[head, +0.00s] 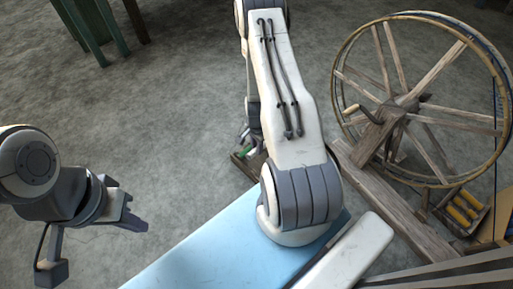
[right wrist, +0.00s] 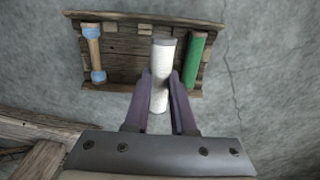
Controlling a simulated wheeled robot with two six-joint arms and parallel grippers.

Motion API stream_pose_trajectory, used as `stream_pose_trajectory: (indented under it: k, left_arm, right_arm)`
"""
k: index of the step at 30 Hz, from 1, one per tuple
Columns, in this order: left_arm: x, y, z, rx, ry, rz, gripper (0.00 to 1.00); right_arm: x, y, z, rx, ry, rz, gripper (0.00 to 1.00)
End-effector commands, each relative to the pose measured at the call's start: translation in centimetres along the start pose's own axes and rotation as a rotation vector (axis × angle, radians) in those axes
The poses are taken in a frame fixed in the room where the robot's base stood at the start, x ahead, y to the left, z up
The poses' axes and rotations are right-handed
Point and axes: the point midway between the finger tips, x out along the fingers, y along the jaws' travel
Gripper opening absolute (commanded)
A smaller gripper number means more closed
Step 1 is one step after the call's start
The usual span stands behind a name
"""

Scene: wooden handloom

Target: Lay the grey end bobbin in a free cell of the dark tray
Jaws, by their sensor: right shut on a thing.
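My right gripper (right wrist: 161,82) is shut on the pale bobbin with the grey end (right wrist: 162,62) in the right wrist view. The bobbin's far part lies over the dark tray (right wrist: 125,72) and its near part reaches past the tray's near edge. I cannot tell its height above the tray floor. A blue-ended bobbin (right wrist: 94,54) is in the tray's left part and a green bobbin (right wrist: 192,62) in its right part. Bare floor shows between the blue-ended and held bobbins. My left gripper (head: 92,243) is open and empty at the lower left of the head view.
In the head view my right arm hides much of the tray (head: 239,168). A large spoked wheel (head: 420,103) on a wooden frame stands to the right, with a box of yellow bobbins (head: 464,208) below it. A blue surface (head: 205,250) lies in front.

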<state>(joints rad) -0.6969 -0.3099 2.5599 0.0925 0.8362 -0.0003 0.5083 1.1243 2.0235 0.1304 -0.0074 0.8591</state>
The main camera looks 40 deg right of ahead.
Motion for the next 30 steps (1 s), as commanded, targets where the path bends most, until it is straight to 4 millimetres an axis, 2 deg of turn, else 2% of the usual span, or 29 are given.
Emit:
stream_pose_trajectory:
  k: [18,30]
  left_arm:
    - [6.1,-0.4,0.3,0.0,0.0,0.0,0.0]
    - [6.5,-0.5,0.3,0.0,0.0,0.0,0.0]
  right_arm:
    - [6.1,0.0,0.1,-0.005,-0.001,0.0,0.0]
    - [6.5,0.0,0.1,-0.005,-0.001,0.0,0.0]
